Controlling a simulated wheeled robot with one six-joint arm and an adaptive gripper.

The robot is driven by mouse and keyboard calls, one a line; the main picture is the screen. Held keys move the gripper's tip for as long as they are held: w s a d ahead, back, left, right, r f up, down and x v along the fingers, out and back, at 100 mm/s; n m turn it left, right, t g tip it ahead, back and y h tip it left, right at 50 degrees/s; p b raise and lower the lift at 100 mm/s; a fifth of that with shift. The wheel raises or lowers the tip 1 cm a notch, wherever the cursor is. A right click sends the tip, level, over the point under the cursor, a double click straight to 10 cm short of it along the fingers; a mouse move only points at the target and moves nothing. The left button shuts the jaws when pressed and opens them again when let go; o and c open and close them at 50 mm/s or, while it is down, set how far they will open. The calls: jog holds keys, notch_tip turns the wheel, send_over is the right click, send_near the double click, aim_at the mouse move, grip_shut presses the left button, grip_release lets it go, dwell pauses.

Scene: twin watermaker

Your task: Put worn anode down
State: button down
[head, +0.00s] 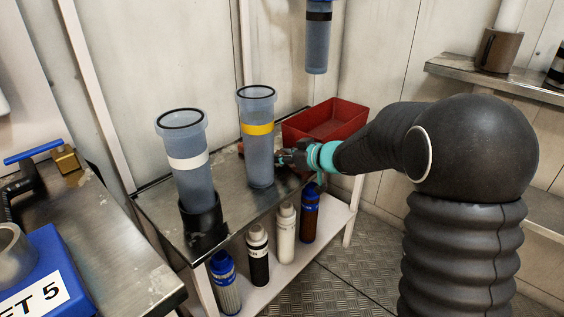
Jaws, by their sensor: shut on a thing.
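My gripper (286,157) is low over the far part of the metal bench, just right of a clear blue-grey canister with a yellow band (258,140). Its fingers point left toward the canister, and I cannot tell whether they touch it. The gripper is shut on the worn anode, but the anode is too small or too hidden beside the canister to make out. The canister stands upright on the metal bench (232,222).
A white-banded canister (187,165) stands in a black holder (203,225) at the near end. A red bin (325,120) stands behind my gripper. Several bottles (286,232) stand on the lower shelf. A canister (317,45) hangs above. The bench's front middle is clear.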

jog(key=shift+f, duration=0.35)
jog(key=shift+f, duration=0.1)
jog(key=c, duration=0.9)
grip_release()
jog(key=shift+o, duration=0.2)
jog(key=shift+d, duration=0.15)
jog(key=p+v, duration=0.1)
jog(key=v, duration=1.1)
jog(key=shift+p, duration=0.35)
